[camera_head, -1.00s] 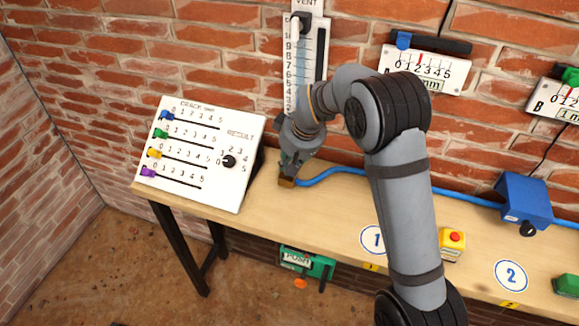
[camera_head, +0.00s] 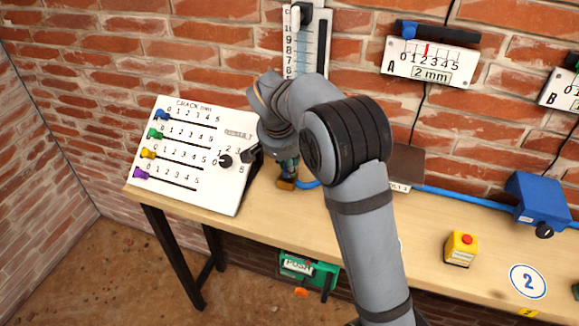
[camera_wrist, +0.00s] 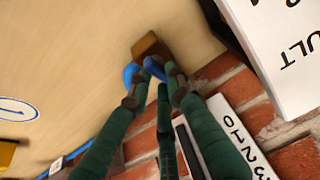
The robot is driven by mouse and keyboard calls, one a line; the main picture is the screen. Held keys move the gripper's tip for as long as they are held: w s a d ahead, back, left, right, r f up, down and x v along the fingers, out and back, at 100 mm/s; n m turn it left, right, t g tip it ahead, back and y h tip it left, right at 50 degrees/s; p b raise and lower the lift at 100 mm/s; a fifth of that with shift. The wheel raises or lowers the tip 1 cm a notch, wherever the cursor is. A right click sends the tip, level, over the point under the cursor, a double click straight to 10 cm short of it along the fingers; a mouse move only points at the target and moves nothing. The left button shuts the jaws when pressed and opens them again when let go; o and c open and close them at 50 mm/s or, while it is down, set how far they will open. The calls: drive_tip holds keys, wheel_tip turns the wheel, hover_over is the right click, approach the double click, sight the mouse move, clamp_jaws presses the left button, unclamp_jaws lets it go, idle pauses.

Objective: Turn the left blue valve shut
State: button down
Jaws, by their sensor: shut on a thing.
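The left blue valve shows in the wrist view as a small blue handle (camera_wrist: 154,67) beside a brass-brown block (camera_wrist: 151,46) on the bench. My gripper (camera_wrist: 155,84) has its green fingers closed around the handle, which is partly hidden between the fingertips. In the head view my gripper (camera_head: 288,168) points down at the block (camera_head: 286,184) near the back of the bench; the handle is hidden there. A blue hose (camera_head: 308,184) runs right from the block. How far the handle is turned cannot be told.
The white crack board (camera_head: 205,185) with coloured sliders stands close to the left of my gripper. The vent gauge (camera_head: 308,55) is on the brick wall behind. A brown box (camera_head: 404,166), a blue box (camera_head: 535,200) and a yellow box with a red button (camera_head: 461,249) are to the right.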

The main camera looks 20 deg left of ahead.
drive_tip(key=shift+m, duration=0.4)
drive_tip(key=c, duration=1.6)
unclamp_jaws()
drive_tip(key=shift+r, duration=0.1)
drive_tip(key=v, duration=1.2)
drive_tip(key=shift+a, duration=0.15)
